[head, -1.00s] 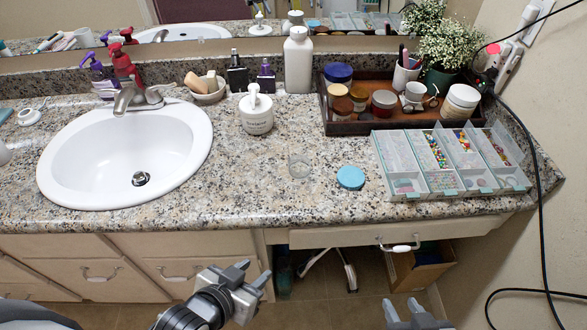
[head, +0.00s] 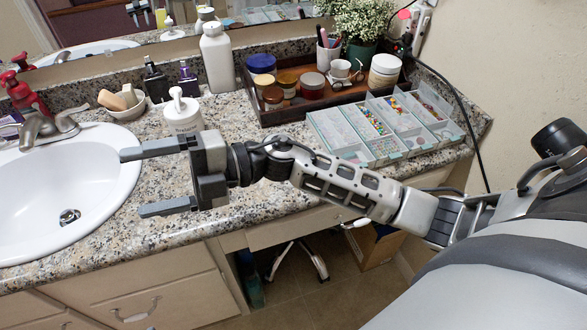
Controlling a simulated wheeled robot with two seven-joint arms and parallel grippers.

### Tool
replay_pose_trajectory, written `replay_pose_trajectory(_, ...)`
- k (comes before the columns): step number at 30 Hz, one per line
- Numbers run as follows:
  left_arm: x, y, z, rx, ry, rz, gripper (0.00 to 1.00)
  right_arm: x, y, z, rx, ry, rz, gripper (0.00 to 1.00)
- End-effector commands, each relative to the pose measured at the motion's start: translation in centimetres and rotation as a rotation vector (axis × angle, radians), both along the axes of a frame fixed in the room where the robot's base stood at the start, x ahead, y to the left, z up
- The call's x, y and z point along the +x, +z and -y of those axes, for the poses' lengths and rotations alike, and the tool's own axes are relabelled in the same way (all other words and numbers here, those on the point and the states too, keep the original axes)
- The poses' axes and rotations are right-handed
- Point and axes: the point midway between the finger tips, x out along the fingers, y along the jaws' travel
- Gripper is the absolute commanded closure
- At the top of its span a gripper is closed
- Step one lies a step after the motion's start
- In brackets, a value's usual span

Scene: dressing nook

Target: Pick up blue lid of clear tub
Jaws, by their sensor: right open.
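My right gripper (head: 131,183) reaches in from the right across the counter. Its two grey fingers point left, spread wide and empty, over the counter edge and the right rim of the sink. My left gripper is out of view.
The white sink (head: 95,185) is at left. A white pump bottle (head: 183,118) stands just behind the gripper. A bead organizer (head: 350,150) with open lids and a brown tray (head: 275,112) of jars stand beyond my arm. A drawer handle (head: 355,224) sticks out below.

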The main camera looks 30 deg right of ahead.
Motion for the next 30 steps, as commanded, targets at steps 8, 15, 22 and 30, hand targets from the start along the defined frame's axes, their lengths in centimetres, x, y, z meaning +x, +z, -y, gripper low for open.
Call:
replay_pose_trajectory(8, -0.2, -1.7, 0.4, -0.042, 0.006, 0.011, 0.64, 4.3, -6.4, 12.4, -1.069, 0.411, 0.336, 0.18)
replay_pose_trajectory(15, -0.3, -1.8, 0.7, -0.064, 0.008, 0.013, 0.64, 7.4, -2.9, 26.0, -1.645, 0.370, 0.177, 0.18)
replay_pose_trajectory(22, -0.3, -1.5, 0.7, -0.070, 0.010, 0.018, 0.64, 7.4, -3.6, 28.6, -1.745, 0.350, 0.114, 0.18)
replay_pose_trajectory(30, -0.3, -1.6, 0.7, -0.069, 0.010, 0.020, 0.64, 7.4, -9.4, 28.5, -1.740, 0.351, 0.117, 0.18)
